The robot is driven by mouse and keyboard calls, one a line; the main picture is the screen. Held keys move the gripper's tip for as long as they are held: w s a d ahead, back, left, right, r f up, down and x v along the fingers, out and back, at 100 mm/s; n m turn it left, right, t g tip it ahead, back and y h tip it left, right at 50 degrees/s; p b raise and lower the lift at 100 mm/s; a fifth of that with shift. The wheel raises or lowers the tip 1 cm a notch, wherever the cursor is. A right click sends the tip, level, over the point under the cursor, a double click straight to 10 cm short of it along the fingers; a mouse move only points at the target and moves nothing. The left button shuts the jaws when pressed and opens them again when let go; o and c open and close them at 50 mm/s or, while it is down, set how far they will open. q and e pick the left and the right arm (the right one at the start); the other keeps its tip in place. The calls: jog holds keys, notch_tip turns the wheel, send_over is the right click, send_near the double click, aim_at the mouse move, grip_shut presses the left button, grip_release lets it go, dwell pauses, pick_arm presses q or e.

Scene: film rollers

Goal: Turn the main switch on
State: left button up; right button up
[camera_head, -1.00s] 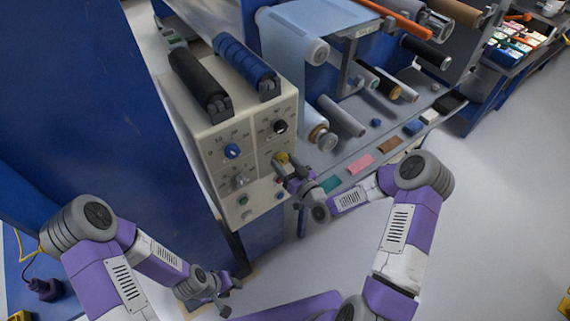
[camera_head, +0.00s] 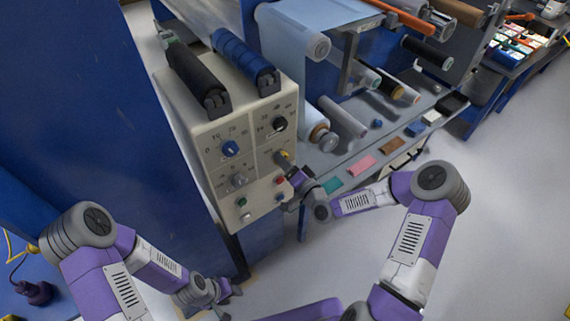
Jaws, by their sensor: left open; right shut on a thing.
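The control box (camera_head: 214,175) stands in the middle left with its panel facing me. The yellow main switch (camera_head: 283,156) is at the panel's right edge, partly hidden by my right gripper (camera_head: 289,169). That gripper is shut on the switch, reaching it from the lower right; the fingertips are small and partly hidden. The switch's exact angle cannot be told. My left gripper (camera_head: 230,291) is open and empty, low down below the box, well away from the panel.
The panel also has a blue knob (camera_head: 230,148), a black knob (camera_head: 279,124), a green button (camera_head: 241,202) and a red button (camera_head: 280,181). A black roller (camera_head: 195,78) and a blue roller (camera_head: 244,62) lie on top. A shelf with film rolls (camera_head: 343,117) is at the right.

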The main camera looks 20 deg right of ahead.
jog(key=shift+m, duration=1.5)
jog(key=o, duration=1.1)
jog(key=shift+c, duration=0.2)
jog(key=shift+s, duration=0.1)
jog(key=v, duration=0.7)
jog(key=shift+s, duration=0.15)
jog(key=shift+d, duration=0.1)
